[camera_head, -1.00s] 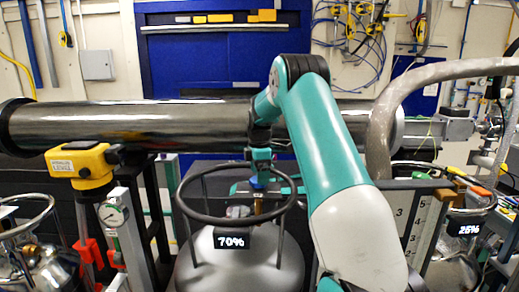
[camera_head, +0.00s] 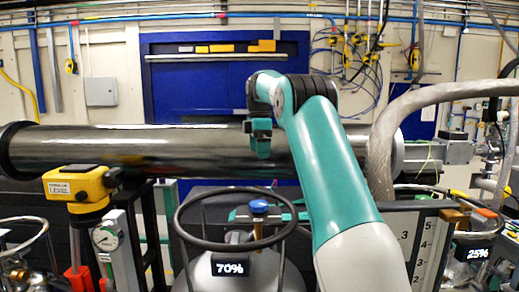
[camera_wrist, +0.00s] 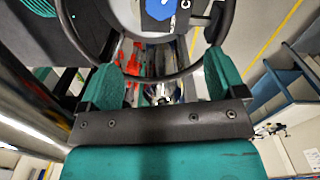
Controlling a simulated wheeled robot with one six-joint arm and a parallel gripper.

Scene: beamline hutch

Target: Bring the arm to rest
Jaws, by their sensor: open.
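My arm shows in teal and white in the head view, bent at its elbow above the long dark pipe. My gripper (camera_head: 261,150) hangs down in front of the pipe, above the dewar's blue valve knob (camera_head: 259,206), with a clear gap between them. In the wrist view my gripper (camera_wrist: 163,80) has its two teal fingers spread wide, with nothing held between them. A blue knob top (camera_wrist: 160,9) with a white mark shows beyond the fingers at the upper edge.
The 70% dewar (camera_head: 256,277) with its black ring (camera_head: 180,217) stands below my gripper. The dark pipe (camera_head: 130,146) runs behind it. A yellow level gauge (camera_head: 75,187) is at left; a thick grey hose (camera_head: 381,150) and a 25% display (camera_head: 477,253) are at right.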

